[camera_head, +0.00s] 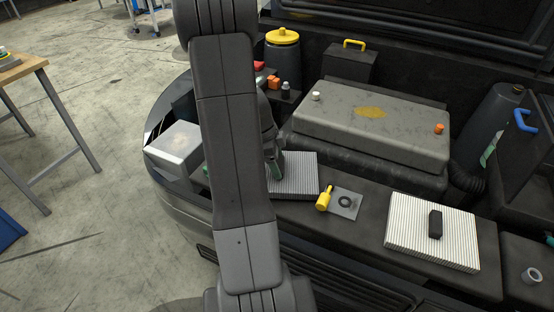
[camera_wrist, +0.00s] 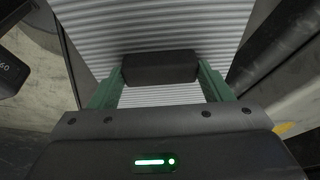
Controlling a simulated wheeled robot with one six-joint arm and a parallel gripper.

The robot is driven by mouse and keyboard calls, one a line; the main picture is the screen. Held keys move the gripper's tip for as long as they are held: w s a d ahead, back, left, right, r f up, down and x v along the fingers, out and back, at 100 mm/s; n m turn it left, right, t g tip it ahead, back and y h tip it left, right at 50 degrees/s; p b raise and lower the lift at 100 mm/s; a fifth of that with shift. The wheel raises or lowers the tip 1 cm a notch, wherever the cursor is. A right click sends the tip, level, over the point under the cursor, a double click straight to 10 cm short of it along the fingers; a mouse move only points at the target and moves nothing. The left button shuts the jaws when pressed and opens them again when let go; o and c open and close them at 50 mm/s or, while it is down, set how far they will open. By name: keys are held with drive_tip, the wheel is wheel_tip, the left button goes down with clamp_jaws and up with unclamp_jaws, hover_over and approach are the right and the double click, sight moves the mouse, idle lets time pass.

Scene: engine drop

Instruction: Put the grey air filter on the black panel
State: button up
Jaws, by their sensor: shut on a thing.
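The grey air filter (camera_head: 300,178) is a ribbed, flat rectangle with a black block-shaped handle (camera_wrist: 160,68) on top; its ribs fill much of the wrist view (camera_wrist: 155,25). My gripper (camera_head: 275,168) has its green fingers closed on both sides of that handle. My arm hides the filter's left part in the head view. I cannot tell whether the filter touches the surface below. A black panel (camera_head: 365,228) runs along the front of the engine bay under and beside it. A second, paler ribbed filter (camera_head: 405,240) with a black handle (camera_head: 435,224) lies at the right.
A yellow-handled tool (camera_head: 324,198) and a small metal plate with a dark ring (camera_head: 345,202) lie between the filters. A silver box (camera_head: 175,150) stands left of my arm. The big grey engine cover (camera_head: 370,125) rises behind. A wooden table (camera_head: 30,70) is far left.

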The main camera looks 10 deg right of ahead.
drive_tip(key=shift+f+b, duration=0.55)
drive_tip(key=shift+b, duration=0.15)
drive_tip(key=o, duration=1.5)
drive_tip(key=v, duration=1.3)
drive_tip(key=shift+a+r, duration=0.1)
drive_tip(key=shift+r, duration=0.3)
drive_tip(key=x, duration=1.3)
drive_tip(key=shift+f, duration=0.35)
drive_tip(key=shift+r, duration=0.1)
